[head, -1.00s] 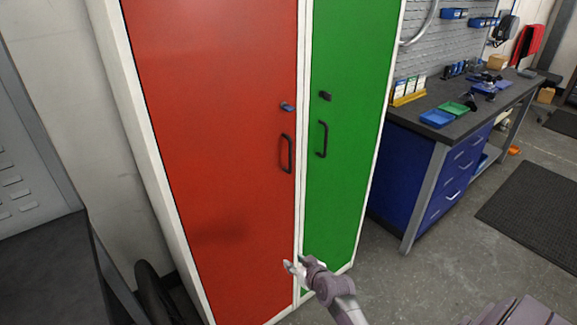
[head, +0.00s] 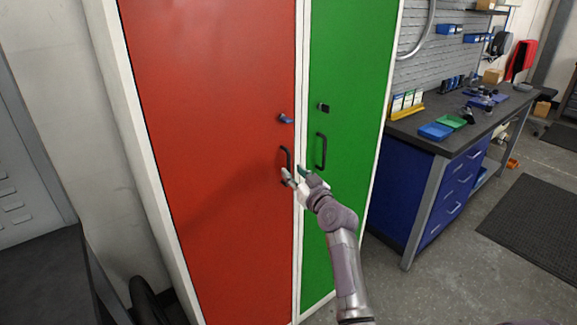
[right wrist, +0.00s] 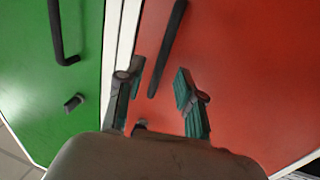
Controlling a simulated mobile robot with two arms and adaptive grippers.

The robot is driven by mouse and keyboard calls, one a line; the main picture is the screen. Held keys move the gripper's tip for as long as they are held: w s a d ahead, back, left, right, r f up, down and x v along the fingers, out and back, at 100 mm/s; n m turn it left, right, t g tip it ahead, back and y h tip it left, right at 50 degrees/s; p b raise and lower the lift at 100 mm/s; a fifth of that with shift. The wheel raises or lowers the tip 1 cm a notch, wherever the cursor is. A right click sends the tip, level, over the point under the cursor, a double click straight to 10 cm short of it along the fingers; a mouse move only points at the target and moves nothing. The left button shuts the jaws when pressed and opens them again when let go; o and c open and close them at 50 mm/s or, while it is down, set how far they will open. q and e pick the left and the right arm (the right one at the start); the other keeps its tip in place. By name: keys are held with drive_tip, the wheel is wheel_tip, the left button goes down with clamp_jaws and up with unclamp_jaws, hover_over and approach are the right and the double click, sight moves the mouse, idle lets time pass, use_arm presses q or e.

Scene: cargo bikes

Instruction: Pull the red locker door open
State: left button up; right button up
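The red locker door (head: 210,130) is shut, flush in its white frame. Its black bar handle (head: 287,153) is upright near the door's right edge, below a small latch knob (head: 285,118). My right gripper (head: 294,172) is at the lower part of this handle and hides its bottom end. In the right wrist view the open fingers (right wrist: 158,82) are spread to either side of the red door's handle (right wrist: 168,48), whose end shows between them. I cannot tell whether they touch it. My left gripper is not in view.
A green locker door (head: 350,100) with its own handle (head: 321,151) is directly to the right. A blue workbench (head: 430,195) with trays stands further right. A dark surface (head: 45,265) is at the lower left.

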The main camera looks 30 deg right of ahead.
sight(289, 167)
drive_tip(key=shift+w+d, duration=0.15)
drive_tip(key=shift+w, duration=0.85)
drive_tip(key=shift+w+d, duration=0.1)
drive_tip(key=shift+w, duration=0.9)
drive_tip(key=shift+c, duration=0.2)
clamp_jaws()
